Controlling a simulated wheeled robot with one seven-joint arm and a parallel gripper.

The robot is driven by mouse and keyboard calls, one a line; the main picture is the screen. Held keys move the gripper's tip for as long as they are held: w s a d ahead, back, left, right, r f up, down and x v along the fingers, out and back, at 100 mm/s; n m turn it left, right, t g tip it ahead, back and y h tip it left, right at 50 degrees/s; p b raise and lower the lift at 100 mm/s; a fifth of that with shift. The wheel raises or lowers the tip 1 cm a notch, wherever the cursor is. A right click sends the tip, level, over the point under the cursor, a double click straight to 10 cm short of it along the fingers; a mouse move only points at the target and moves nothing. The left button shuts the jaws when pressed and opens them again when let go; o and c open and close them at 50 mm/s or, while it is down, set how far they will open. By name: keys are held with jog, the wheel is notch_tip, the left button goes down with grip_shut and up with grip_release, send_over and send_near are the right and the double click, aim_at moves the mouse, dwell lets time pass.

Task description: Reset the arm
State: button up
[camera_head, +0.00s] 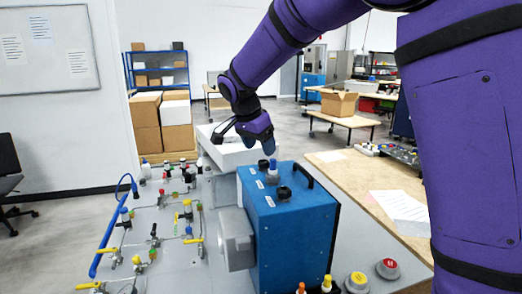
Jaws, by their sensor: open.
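My purple-sleeved arm reaches from the upper right down to the middle of the view. My gripper (268,147) is at its end, pointing down. It looks empty, though its fingers are small and partly hard to make out. It hangs above the back of the blue analyser box (292,232), close over a fitting with a blue top (272,171) on the box. I cannot tell whether they touch. The box also bears a black knob (284,192) and a black handle (303,174).
A panel of valves and pipes (165,262) lies left of the box. A white box (230,152) is behind it. Yellow (357,281) and red (388,268) buttons are at front right. A wooden table (372,185) with papers stands right.

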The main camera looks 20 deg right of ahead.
jog(key=s+d+r+n+y, duration=0.25)
jog(key=s+d, duration=0.25)
jog(key=s, duration=0.3)
jog(key=s+d+r+n+y, duration=0.1)
jog(key=s+d+r+n, duration=0.3)
jog(key=s, duration=0.4)
jog(key=s+d+f+n+t, duration=0.1)
jog(key=s+n, duration=0.1)
jog(key=s, duration=0.7)
jog(key=s+d+f+n+t, duration=0.1)
jog(key=s+n+t, duration=0.1)
jog(key=s, duration=0.7)
jog(key=shift+s+d+f+n, duration=0.2)
jog(key=shift+s+d+n, duration=0.15)
jog(key=shift+n, duration=0.5)
